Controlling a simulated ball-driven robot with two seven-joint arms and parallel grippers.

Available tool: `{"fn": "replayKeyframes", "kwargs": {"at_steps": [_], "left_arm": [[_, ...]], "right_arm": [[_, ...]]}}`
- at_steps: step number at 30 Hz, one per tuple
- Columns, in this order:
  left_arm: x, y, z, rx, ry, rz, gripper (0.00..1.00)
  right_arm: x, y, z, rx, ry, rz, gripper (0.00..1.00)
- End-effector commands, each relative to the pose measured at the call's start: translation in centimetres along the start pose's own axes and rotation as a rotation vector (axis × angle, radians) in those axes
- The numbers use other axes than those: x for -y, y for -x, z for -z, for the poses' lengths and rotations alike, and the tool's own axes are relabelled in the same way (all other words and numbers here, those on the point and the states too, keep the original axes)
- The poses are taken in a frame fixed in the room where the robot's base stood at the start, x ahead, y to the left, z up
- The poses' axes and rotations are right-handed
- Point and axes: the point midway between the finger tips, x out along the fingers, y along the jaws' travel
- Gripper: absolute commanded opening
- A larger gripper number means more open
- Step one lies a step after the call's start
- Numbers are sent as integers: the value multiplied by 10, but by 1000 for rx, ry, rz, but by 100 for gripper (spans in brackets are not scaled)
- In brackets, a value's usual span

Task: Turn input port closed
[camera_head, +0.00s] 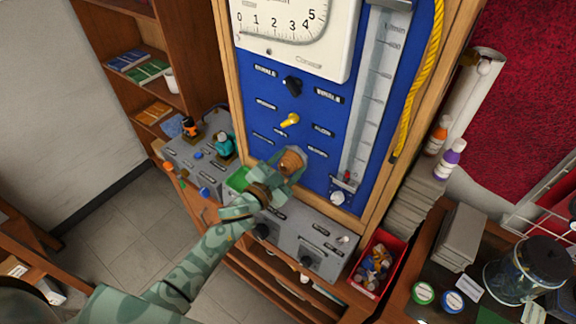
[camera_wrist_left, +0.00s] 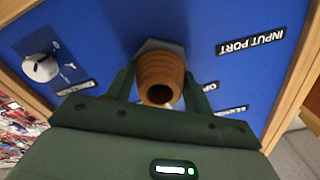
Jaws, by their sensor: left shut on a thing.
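The input port (camera_wrist_left: 160,80) is a brown, ribbed, hollow fitting on a hexagonal base on the blue panel. The label INPUT PORT (camera_wrist_left: 250,38) is beside it in the left wrist view. My left gripper (camera_wrist_left: 152,92) is shut on the input port, one finger on each side. In the head view the input port (camera_head: 292,160) shows at the lower left of the blue panel (camera_head: 355,115), with my left gripper (camera_head: 275,178) reaching it from below. The fingers partly hide its sides and the labels near it. My right gripper is not in view.
A black knob (camera_head: 292,86) and a yellow lever (camera_head: 289,120) sit above on the panel. A grey control bench (camera_head: 305,232) runs below it. A red bin (camera_head: 379,263) of small parts and bottles stand to the right. Open floor (camera_head: 120,235) lies at left.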

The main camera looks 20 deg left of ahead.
Motion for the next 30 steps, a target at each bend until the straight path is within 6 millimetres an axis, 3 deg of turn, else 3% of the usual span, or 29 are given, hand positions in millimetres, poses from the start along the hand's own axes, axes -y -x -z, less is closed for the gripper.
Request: {"fn": "replayKeyframes", "kwargs": {"at_steps": [30], "left_arm": [[-1, 0, -2, 1, -898, -2, 29]], "right_arm": [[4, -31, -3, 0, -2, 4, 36]]}}
